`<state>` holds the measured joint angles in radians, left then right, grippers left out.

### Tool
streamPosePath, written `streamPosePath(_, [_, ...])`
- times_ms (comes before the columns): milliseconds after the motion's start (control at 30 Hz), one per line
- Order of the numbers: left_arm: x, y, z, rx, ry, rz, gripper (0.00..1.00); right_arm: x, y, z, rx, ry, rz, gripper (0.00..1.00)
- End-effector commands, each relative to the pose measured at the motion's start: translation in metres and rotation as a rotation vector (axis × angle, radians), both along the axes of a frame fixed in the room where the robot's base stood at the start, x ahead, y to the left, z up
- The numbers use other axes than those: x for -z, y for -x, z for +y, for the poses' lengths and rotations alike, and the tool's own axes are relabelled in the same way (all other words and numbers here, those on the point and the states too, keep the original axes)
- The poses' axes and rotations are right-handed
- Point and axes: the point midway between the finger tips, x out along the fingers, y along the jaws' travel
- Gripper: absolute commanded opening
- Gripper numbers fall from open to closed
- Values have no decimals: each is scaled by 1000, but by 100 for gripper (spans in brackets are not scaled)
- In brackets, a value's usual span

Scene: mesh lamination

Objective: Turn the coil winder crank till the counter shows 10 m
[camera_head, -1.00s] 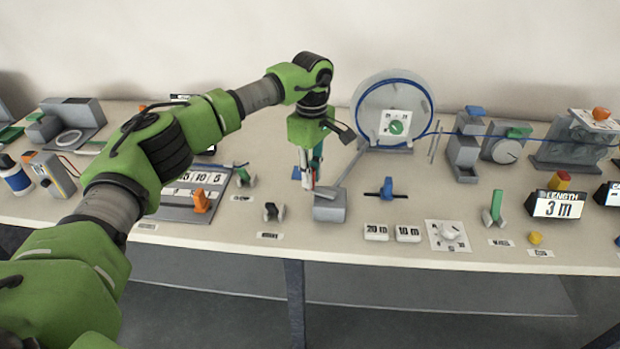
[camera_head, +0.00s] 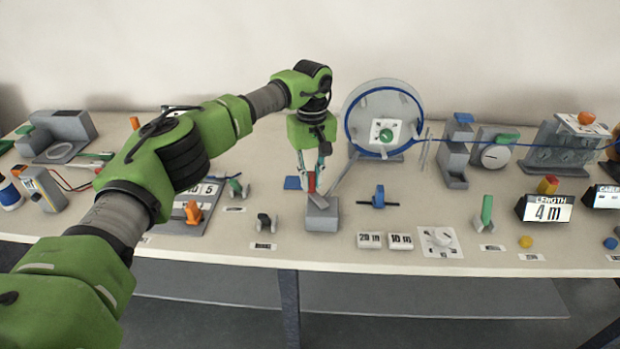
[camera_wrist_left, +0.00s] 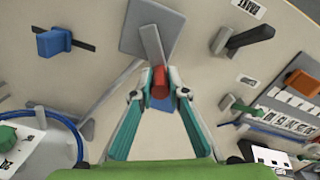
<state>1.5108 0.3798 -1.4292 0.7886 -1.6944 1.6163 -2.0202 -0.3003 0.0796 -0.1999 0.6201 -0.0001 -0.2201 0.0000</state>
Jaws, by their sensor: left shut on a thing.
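The coil winder has a round grey reel (camera_head: 384,112) with a blue cable coil at the back of the table. A grey crank block (camera_head: 321,214) stands in front of it, linked by a slanting bar. My left gripper (camera_head: 311,184) is shut on the red crank handle (camera_head: 311,182), just above and behind the block. The left wrist view shows the red handle (camera_wrist_left: 160,82) between the two fingertips, on a grey crank arm (camera_wrist_left: 153,44). The length counter (camera_head: 548,208) reads 4 m. My right gripper is not in view.
Blocks marked 20 m and 10 m (camera_head: 400,241) and a white dial (camera_head: 438,241) lie at the front edge. Measuring devices (camera_head: 496,150) stand at the back right.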

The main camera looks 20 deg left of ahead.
Motion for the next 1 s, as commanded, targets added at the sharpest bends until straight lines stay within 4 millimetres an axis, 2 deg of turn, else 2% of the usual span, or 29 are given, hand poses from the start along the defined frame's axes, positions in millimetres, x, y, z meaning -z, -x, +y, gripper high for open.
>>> streamPosePath(433, [-1, -1, 0, 7, 0, -4, 0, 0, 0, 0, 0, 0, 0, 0])
streamPosePath(467, [-1, -1, 0, 7, 0, -4, 23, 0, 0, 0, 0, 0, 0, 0])
streamPosePath(500, [-1, -1, 0, 7, 0, -4, 32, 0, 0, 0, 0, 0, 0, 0])
streamPosePath(867, [-2, -1, 0, 7, 0, -1, 32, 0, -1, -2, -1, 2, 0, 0])
streamPosePath(1000, [-15, -1, -1, 7, 0, -4, 32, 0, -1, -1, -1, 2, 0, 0])
